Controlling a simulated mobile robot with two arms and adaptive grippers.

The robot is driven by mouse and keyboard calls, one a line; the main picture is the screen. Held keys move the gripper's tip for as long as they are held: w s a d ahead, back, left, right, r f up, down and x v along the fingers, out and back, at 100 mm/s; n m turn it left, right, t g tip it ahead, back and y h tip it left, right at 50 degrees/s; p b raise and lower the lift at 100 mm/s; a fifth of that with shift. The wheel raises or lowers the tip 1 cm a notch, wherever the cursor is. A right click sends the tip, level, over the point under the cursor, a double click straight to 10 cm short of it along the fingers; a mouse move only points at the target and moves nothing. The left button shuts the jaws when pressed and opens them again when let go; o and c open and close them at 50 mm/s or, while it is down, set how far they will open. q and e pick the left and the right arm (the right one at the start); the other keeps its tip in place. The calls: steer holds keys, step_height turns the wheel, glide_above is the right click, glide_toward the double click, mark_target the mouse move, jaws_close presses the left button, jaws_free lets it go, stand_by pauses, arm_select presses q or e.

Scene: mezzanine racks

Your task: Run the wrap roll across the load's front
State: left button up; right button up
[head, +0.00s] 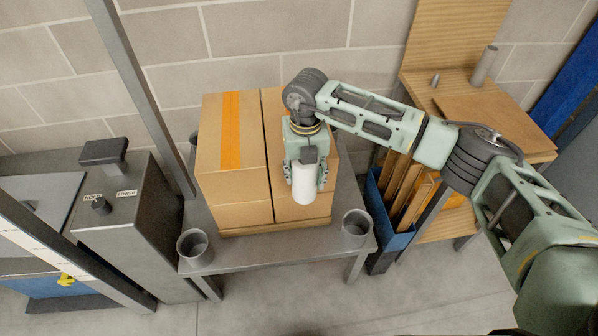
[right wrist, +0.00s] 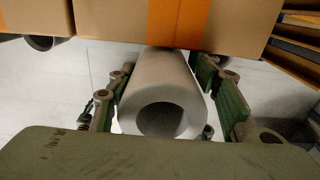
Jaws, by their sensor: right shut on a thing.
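The load is a stack of brown cardboard boxes (head: 232,190) with orange tape, standing on a grey metal table (head: 270,250). My right gripper (head: 305,185) is in front of the load, right of its middle. It is shut on the white wrap roll (head: 304,190), which hangs upright from it. In the right wrist view the roll (right wrist: 165,85) lies between the two fingers, its hollow end facing the camera. The boxes (right wrist: 115,20) are close beyond the roll; whether they touch cannot be told. No film shows on the load's front. My left gripper is not in view.
Metal cups stand at the table's front left corner (head: 194,246) and front right corner (head: 356,226). A grey upright post (head: 140,90) rises at the left. A blue bin of cardboard pieces (head: 392,225) and a wooden bench (head: 480,110) are at the right. The floor in front is clear.

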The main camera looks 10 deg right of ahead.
steer(key=d, duration=0.5)
steer(key=shift+d, duration=0.4)
stand_by(0.3)
steer(key=shift+p, duration=0.3)
steer(key=s+p, duration=0.3)
steer(key=s, duration=0.4)
stand_by(1.5)
steer(key=shift+w+b, duration=1.6)
steer(key=shift+w, duration=1)
